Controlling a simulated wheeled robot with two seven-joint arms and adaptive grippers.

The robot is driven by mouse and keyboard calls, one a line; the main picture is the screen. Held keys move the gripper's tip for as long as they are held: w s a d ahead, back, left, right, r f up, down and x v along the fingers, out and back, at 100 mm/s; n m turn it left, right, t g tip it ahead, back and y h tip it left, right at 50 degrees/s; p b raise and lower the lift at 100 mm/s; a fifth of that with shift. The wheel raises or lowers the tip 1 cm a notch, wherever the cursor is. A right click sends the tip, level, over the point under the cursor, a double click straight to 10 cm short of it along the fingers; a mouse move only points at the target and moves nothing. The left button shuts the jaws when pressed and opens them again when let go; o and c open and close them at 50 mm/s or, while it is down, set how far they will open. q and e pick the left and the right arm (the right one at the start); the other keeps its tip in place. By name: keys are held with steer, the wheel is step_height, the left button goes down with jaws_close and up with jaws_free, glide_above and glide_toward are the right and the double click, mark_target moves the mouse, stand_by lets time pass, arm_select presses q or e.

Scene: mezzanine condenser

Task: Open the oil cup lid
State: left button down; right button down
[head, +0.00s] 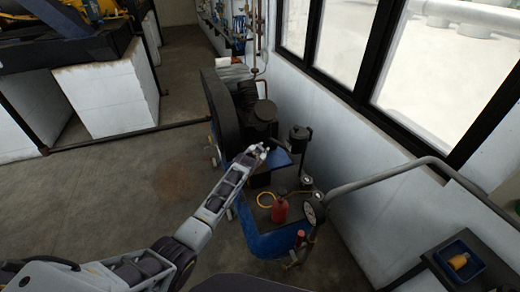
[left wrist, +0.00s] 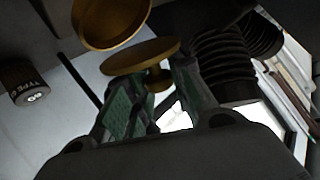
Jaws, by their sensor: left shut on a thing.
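My left gripper (head: 259,151) reaches from the lower left to the dark machine (head: 262,112) by the wall. In the left wrist view its two fingers with green pads (left wrist: 157,95) are shut on the short stem of a brass disc, which looks like the oil cup lid (left wrist: 140,56). The disc is tilted nearly edge-on. A round brass dish (left wrist: 112,20), likely the oil cup, shows just beyond it, with a gap visible at the left; whether they touch at the right is unclear. Both are too small to make out in the head view. My right gripper is not in view.
A black ribbed part (left wrist: 222,60) stands close to the right finger. A dark cylinder (left wrist: 28,82) is at the left. A grey rail (head: 385,176) crosses the right. Open floor lies left.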

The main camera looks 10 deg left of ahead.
arm_select(q)
steer(key=shift+w+d+r+g+p, duration=0.2)
steer(key=shift+d+r+g+p, duration=0.05)
steer(key=shift+g+p, duration=0.1)
steer(key=shift+w+d+r+m+g+y+p, duration=0.1)
steer(key=shift+w+d+m+g+y+p, duration=0.15)
steer(key=shift+d+m+g+y+p, duration=0.25)
steer(key=shift+w+d+m+g+y, duration=0.25)
steer(key=shift+m+y, duration=0.15)
steer(key=shift+y, duration=0.1)
steer(key=shift+w+d+f+m+g+y+b, duration=0.2)
steer(key=shift+w+d+m+g+y+b, duration=0.2)
steer(key=shift+d+m+g+y, duration=0.25)
steer(key=shift+w+d+f+m+g+y+b, duration=0.15)
steer(key=shift+w+d+m+g+y+b, duration=0.15)
steer(key=shift+d+m+g+y+b, duration=0.35)
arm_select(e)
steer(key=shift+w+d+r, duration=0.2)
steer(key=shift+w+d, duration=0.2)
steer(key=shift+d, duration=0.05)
arm_select(q)
steer(key=shift+a, duration=0.2)
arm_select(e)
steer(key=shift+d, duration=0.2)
arm_select(q)
steer(key=c, duration=1.3)
jaws_free()
steer(key=shift+o, duration=0.2)
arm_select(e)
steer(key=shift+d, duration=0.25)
